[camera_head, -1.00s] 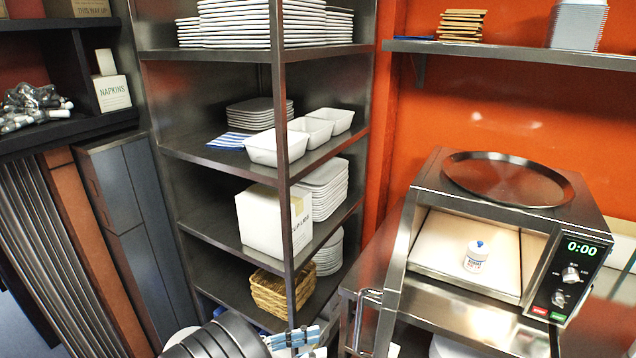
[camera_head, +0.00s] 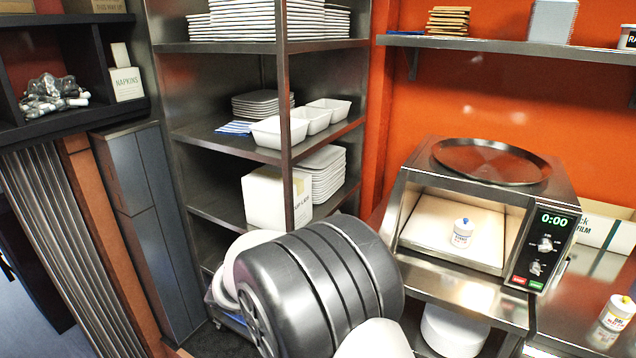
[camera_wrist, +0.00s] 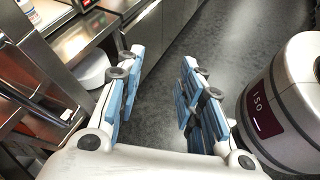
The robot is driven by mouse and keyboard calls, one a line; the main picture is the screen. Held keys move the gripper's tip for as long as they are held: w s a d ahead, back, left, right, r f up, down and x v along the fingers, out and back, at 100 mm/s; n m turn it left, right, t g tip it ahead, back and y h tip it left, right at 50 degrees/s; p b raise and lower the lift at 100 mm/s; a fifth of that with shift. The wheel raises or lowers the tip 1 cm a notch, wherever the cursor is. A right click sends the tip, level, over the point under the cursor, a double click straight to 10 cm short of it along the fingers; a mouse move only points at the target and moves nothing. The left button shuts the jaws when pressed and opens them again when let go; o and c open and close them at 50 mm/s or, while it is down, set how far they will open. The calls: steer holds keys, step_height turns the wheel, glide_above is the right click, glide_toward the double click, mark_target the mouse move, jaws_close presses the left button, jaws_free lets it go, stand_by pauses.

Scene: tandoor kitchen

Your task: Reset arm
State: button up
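My gripper (camera_wrist: 155,90) shows in the wrist view with its two blue-padded fingers spread apart. Nothing is between them; the grey floor shows through the gap. It is not visible in the head view, where a large dark ribbed part of my own arm fills the lower middle.
A steel oven (camera_head: 490,195) with a small white bottle (camera_head: 462,232) inside stands on the counter at right. Another bottle (camera_head: 616,313) stands at the counter's right end. A steel rack (camera_head: 222,137) holds plates and white tubs (camera_head: 278,131). Open floor (camera_wrist: 222,45) lies beyond the fingers.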

steer(key=s+d+r+m+t+y, duration=0.2)
steer(key=s+m+y, duration=0.4)
steer(key=s, duration=0.3)
steer(key=s+d+r+m+t+y+b, duration=0.1)
steer(key=s+d+r+m+t+y, duration=0.2)
steer(key=s+m, duration=0.6)
step_height(320, 180, up, 2)
steer(key=s+d+y, duration=0.1)
steer(key=y, duration=0.2)
steer(key=shift+s+d+y, duration=0.2)
steer(key=shift+d+y, duration=0.1)
steer(key=shift+y, duration=0.1)
